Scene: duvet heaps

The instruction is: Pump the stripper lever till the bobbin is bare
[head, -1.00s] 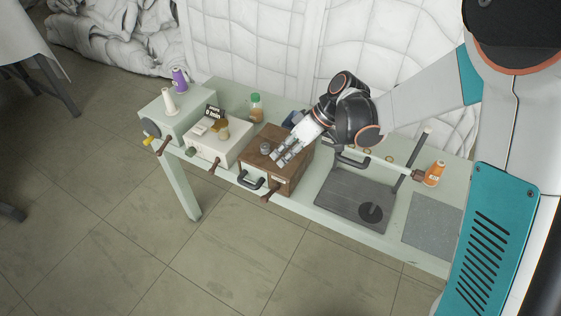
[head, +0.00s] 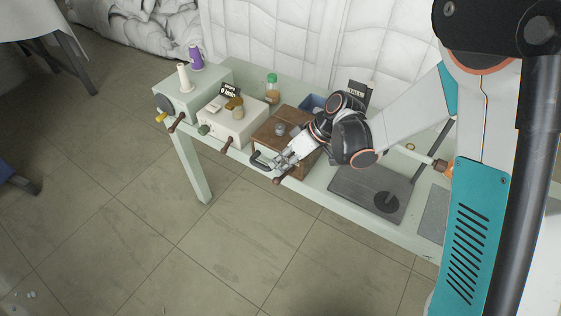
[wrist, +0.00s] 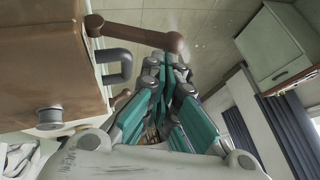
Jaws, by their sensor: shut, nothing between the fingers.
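The wooden box (head: 264,139) on the bench has a brown-handled lever (head: 283,180) at its front, which also shows near the top of the wrist view (wrist: 150,38). I cannot tell for sure that this is the stripper lever. My gripper (head: 279,166) is shut and empty, its fingertips close to that lever; contact is unclear. Its teal fingers fill the middle of the wrist view. A white spool (head: 182,77) and a purple one (head: 195,57) stand on the green box at the left; which is the bobbin is unclear.
A dark loop handle (head: 259,162) sticks out beside the lever. A cream box (head: 232,126) with another brown lever (head: 227,146) stands left of the wooden box. A dark plate (head: 345,187) lies to the right. The floor in front is clear.

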